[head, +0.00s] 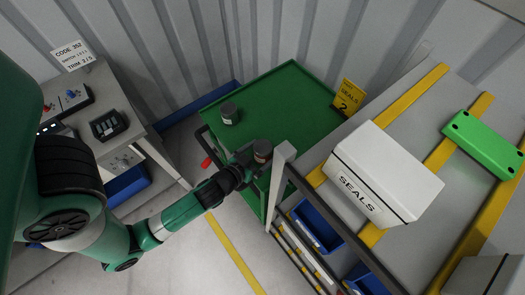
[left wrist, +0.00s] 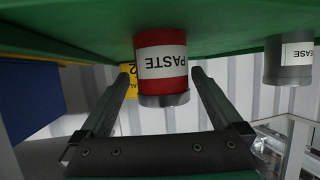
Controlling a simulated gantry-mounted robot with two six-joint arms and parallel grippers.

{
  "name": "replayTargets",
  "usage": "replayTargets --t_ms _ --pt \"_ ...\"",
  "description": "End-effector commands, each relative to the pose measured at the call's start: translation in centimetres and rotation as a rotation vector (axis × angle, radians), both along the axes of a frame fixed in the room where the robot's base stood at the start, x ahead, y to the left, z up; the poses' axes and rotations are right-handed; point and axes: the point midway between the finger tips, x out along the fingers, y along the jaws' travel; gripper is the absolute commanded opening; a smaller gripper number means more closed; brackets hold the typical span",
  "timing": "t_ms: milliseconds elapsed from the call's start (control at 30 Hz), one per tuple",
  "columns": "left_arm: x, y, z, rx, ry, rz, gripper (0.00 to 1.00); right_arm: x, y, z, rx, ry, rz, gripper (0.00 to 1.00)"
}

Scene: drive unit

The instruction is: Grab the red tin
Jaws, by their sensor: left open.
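The red tin (left wrist: 162,62), with a white PASTE label, stands on the green cart top (head: 290,88). In the left wrist view the scene is upside down, and the tin sits between the two fingers of my left gripper (left wrist: 160,80). The fingers are open, with a visible gap on each side of the tin. In the head view my left gripper (head: 258,160) is at the cart's near edge, at a dark-lidded tin (head: 263,148) that it partly hides. My right gripper is not in view.
A grey tin (head: 229,114) stands on the cart to the left; its label shows in the left wrist view (left wrist: 298,52). A pale post (head: 278,180) rises close right of my gripper. A white SEALS box (head: 385,172) sits on the right bench. The cart's far area is clear.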

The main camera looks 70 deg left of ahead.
Motion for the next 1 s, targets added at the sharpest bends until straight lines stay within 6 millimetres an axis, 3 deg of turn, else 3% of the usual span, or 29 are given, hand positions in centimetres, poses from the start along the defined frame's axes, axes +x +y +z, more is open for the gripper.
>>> replayTargets --t_ms 233,500,1000 --pt "2.8 2.4 -1.7 0.0 -0.002 0.002 1.0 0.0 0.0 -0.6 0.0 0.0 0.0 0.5" --pt "3.1 2.6 -1.7 0.001 -0.001 0.001 0.98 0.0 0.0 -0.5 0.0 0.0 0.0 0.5" --pt "3.1 2.5 -1.7 0.001 -0.001 0.001 0.08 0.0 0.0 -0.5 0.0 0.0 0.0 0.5"
